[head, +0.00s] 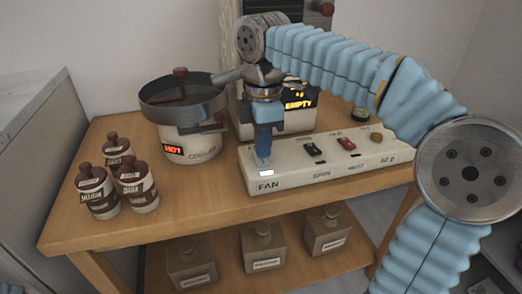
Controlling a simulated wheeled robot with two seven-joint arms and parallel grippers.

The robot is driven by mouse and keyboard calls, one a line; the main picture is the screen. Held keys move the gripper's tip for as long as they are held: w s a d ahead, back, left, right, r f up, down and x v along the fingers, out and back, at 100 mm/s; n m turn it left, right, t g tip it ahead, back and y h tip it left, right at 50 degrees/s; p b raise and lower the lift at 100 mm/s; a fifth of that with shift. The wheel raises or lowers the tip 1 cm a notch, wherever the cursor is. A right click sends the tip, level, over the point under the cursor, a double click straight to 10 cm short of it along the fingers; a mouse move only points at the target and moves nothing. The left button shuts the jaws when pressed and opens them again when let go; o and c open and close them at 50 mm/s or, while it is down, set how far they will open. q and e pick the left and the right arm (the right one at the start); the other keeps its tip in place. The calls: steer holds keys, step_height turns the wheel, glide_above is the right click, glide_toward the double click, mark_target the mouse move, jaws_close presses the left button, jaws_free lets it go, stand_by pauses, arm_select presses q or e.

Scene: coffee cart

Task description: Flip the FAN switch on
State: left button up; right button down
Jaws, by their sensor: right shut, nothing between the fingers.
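The white switch panel (325,173) lies on the wooden cart top. Its left end carries the FAN label (268,186), with a small bright white patch (266,172) just above it. My right gripper (264,160) points straight down over this left end, its shut, empty fingertips right at the FAN position. The gripper covers the FAN switch, so I cannot tell which way the switch is set or whether the fingers touch it. My left gripper is out of view.
A black switch (313,149), a red switch (347,143) and a round knob (376,137) sit further right on the panel. A roaster with a glowing HOT sign (173,150) stands at left. Several brown-and-white bottles (138,187) stand at the front left; canisters (262,250) fill the lower shelf.

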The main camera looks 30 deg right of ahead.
mark_target(263, 161)
step_height(263, 161, up, 4)
steer(key=p, duration=0.3)
steer(key=shift+f, duration=0.2)
steer(key=shift+r+p, duration=0.6)
steer(key=shift+r, duration=0.35)
